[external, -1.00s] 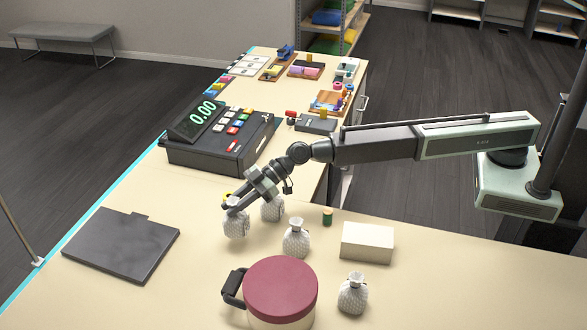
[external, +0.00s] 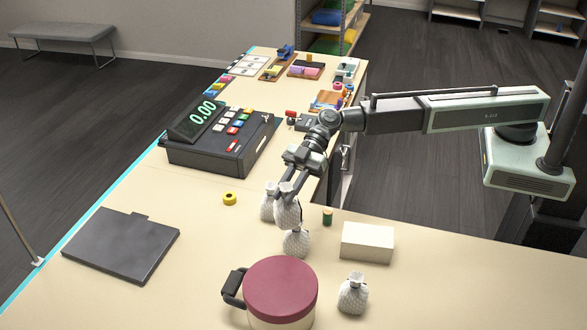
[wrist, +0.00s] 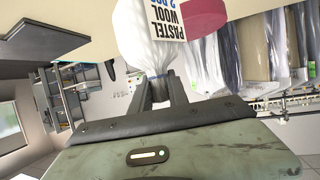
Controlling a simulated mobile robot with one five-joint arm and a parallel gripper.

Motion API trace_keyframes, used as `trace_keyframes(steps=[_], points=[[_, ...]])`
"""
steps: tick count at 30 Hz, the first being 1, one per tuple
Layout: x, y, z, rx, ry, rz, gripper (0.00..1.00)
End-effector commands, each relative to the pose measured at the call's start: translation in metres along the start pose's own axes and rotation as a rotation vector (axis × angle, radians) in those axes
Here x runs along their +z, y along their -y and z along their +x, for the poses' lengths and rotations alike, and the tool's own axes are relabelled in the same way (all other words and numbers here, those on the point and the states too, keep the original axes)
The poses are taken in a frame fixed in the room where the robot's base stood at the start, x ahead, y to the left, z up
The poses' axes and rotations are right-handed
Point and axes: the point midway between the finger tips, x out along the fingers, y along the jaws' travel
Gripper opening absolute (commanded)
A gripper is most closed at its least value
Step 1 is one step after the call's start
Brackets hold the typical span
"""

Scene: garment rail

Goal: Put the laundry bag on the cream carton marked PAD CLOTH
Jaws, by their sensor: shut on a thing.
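My gripper (external: 287,190) is shut on the neck of a white patterned laundry bag (external: 289,213) and holds it above the counter. In the wrist view the held bag (wrist: 140,45) hangs between the fingers and shows a label reading PASTEL WOOL. The cream carton (external: 367,243) sits on the counter to the right of the held bag, with a bare top; its marking cannot be read here. Similar bags stand behind the held one (external: 267,207), in front of it (external: 296,244) and at the front right (external: 353,294). The held bag partly covers the nearest two.
A round box with a dark red lid (external: 280,287) stands at the front. A green spool (external: 327,216) is between the bags and the carton. A yellow tape roll (external: 230,198), a dark flat plate (external: 121,245) and a cash register (external: 220,140) are to the left.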

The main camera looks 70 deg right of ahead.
Motion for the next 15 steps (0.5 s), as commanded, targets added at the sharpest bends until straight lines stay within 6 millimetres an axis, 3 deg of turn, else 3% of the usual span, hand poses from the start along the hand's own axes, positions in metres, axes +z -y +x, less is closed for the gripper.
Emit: trace_keyframes(steps=[1,3,9,12,15], points=[[0.004,0.025,-0.018,-0.059,0.004,-0.023,0.0],[0.01,0.058,-0.036,-0.151,0.005,-0.063,0.0],[0.025,0.144,-0.091,-0.41,0.0,-0.175,0.0],[0.031,0.173,-0.112,-0.503,-0.005,-0.213,0.0],[0.034,0.189,-0.125,-0.559,-0.009,-0.235,0.0]])
